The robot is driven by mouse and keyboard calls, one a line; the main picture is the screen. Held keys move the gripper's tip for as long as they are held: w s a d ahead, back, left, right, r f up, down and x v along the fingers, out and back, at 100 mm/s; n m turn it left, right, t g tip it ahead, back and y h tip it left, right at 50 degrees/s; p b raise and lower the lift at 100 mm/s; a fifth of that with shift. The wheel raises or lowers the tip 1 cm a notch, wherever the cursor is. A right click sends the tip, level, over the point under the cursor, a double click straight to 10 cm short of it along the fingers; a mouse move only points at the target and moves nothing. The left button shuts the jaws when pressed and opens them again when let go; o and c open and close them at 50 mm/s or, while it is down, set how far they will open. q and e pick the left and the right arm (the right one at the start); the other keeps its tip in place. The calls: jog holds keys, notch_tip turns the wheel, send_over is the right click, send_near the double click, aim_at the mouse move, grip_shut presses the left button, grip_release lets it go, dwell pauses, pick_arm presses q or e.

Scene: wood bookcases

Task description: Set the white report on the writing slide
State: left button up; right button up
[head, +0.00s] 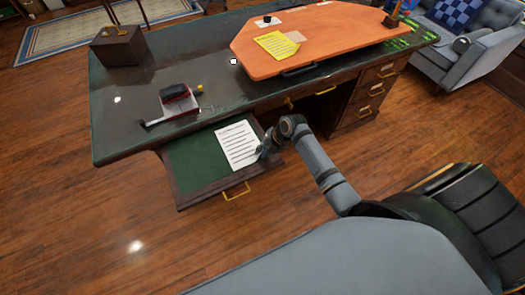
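The white report (238,145), a sheet with dark printed lines, is over the right part of the green-topped writing slide (193,166). The slide is pulled out from the desk's front and has a brass handle (237,191). The sheet looks flat, but I cannot tell whether it rests fully on the slide or is slightly above it. My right gripper (263,151) is at the sheet's right edge, touching or very close to it. Its fingers are too small and dark to show whether they grip the paper. My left gripper is out of view.
The dark desk (130,100) carries a red-and-black item (178,99), a brown box (119,45) and an orange board (330,40) with a yellow sheet (277,44). A black chair (465,210) stands at right. Wood floor lies open at left.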

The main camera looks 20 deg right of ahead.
jog(key=v, duration=1.2)
jog(key=shift+r, duration=0.2)
jog(key=shift+s+f, duration=0.1)
jog(key=shift+s, duration=0.05)
jog(key=s+a+m+h, duration=0.1)
jog(key=s+m+h, duration=0.1)
jog(key=s+m, duration=0.85)
jog(key=s+a+m+h, duration=0.1)
jog(key=s+m+h, duration=0.3)
jog(key=m, duration=1.2)
jog(key=s+d+f+g+y, duration=0.1)
jog(key=d+f, duration=0.1)
jog(key=f, duration=1.1)
jog(key=s+d+f, duration=0.1)
jog(key=s+f, duration=0.1)
jog(key=f, duration=1)
jog(key=s+d+f+g, duration=0.1)
jog(key=s+f, duration=1.6)
jog(key=s, duration=0.1)
jog(key=shift+s+d+f, duration=0.2)
jog(key=shift+s+f, duration=0.2)
